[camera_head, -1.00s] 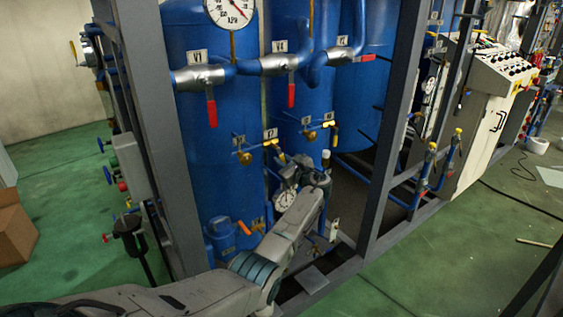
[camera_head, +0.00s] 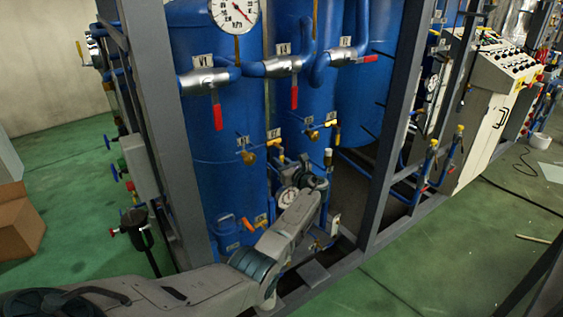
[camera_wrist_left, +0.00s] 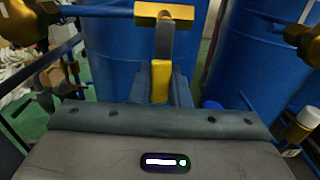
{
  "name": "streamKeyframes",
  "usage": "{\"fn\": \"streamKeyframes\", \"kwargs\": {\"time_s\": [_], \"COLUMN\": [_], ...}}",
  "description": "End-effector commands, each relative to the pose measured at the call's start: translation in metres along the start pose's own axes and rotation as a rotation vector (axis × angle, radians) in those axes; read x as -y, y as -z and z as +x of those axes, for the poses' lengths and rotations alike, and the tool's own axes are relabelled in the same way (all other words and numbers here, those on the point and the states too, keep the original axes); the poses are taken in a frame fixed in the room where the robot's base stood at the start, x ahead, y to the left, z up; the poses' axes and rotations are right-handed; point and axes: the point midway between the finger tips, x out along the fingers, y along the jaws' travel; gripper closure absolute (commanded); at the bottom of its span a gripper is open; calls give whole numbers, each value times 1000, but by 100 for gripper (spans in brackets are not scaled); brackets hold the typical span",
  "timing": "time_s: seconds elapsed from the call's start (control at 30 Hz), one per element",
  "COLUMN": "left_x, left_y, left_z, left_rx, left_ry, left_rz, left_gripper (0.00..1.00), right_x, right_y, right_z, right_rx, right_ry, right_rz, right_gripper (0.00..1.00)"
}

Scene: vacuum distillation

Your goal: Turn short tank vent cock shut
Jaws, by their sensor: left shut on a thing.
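In the left wrist view a brass cock (camera_wrist_left: 165,12) sits at the top centre on a blue pipe, in front of blue tanks. Its yellow handle (camera_wrist_left: 160,84) points down toward my gripper. My left gripper (camera_wrist_left: 172,88) is shut on this handle; its fingers are partly hidden behind the grey gripper body. There my arm and wrist hide the held cock. My right gripper is not in view.
Grey frame posts (camera_head: 160,140) stand left and right (camera_head: 392,130) of my arm. A cardboard box (camera_head: 20,225) is at far left.

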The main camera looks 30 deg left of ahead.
Motion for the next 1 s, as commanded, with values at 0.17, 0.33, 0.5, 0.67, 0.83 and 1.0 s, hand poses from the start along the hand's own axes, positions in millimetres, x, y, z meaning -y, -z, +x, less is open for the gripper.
{"fn": "streamKeyframes", "kwargs": {"time_s": [0.17,0.33,0.5,0.67,0.83,1.0], "left_x": [-1,-1,0,0,0,0], "left_y": [2,2,1,2,4,5], "left_z": [0,0,0,-8,-34,-69], "left_rx": [-1,0,0,0,-1,-2], "left_ry": [-1,-1,-1,1,1,2], "left_rz": [7,4,3,1,0,-1], "left_gripper": [80,62,62,62,62,62], "right_x": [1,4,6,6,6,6], "right_y": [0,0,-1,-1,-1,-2], "right_z": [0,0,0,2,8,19], "right_rx": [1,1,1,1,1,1], "right_ry": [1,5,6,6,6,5], "right_rz": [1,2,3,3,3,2], "right_gripper": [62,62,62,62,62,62]}}
